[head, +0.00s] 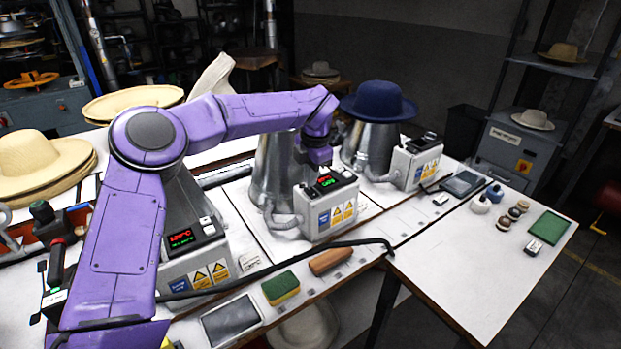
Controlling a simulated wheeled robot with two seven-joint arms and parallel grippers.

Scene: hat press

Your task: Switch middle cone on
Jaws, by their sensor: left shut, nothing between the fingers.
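The middle cone (271,178) is a grey metal cone partly hidden behind my purple left arm. Its white control box (330,211) stands at its front right, with blue and yellow labels. A small panel on top of the box has a lit display (327,184) with red and green characters. My left gripper (319,163) is shut and empty, pointing down just above the back of this panel. I cannot tell whether it touches the panel, and the switch there is hidden. My right gripper is out of view.
The left control box (193,262) has a lit display, its cone mostly behind my arm. The right cone (369,147) carries a blue hat (380,101); its box (414,164) has a dark panel. A black cable (340,244), sponge (280,288) and brown-handled brush (330,261) lie in front.

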